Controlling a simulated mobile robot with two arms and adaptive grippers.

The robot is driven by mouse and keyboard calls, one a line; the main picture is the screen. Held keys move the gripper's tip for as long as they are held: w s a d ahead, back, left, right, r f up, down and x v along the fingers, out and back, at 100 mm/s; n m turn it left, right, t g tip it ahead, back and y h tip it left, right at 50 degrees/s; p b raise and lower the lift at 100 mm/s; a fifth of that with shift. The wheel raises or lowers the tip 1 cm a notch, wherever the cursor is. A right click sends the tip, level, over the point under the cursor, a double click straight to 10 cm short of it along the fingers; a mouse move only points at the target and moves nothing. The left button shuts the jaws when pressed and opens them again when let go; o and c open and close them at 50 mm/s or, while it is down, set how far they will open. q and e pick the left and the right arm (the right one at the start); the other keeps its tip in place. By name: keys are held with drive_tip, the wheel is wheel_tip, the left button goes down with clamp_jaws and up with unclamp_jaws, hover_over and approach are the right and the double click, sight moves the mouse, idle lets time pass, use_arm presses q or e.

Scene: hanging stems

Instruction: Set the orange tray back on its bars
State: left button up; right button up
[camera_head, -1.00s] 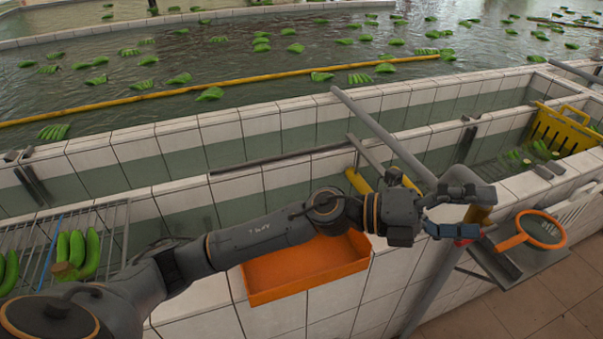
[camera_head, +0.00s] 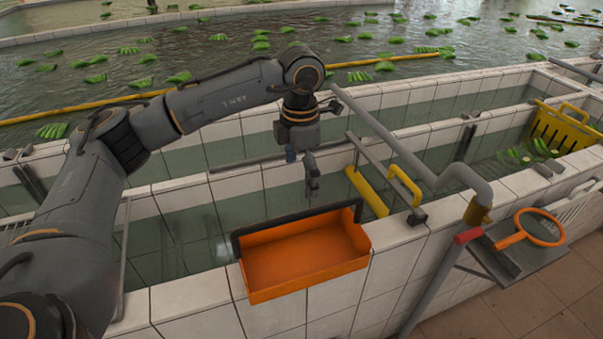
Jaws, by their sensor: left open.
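The orange tray (camera_head: 305,262) sits at the front tiled wall of the near trough, open side up, in the head view. A dark bar (camera_head: 292,217) runs along its back edge and bends down at its ends. I cannot tell whether the tray rests on its bars. My left gripper (camera_head: 303,171) points down above and behind the tray, over the trough water. It is open, empty and apart from the tray. My right gripper is not in view.
A grey pipe (camera_head: 410,160) with a red joint slants past right of the tray. A yellow handle (camera_head: 404,186) and yellow block (camera_head: 366,192) are close by. An orange hoop (camera_head: 541,228) lies on a grey shelf. A yellow crate (camera_head: 565,130) stands far right.

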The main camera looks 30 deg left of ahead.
sight(301, 213)
use_arm(q)
wheel_tip(301, 213, down, 13)
drive_tip(key=b, duration=0.8)
drive_tip(key=shift+r, duration=0.15)
drive_tip(key=shift+d, duration=0.1)
clamp_jaws()
drive_tip(key=shift+r, duration=0.2)
drive_tip(key=shift+r+p, duration=1.4)
drive_tip(key=shift+r, duration=1)
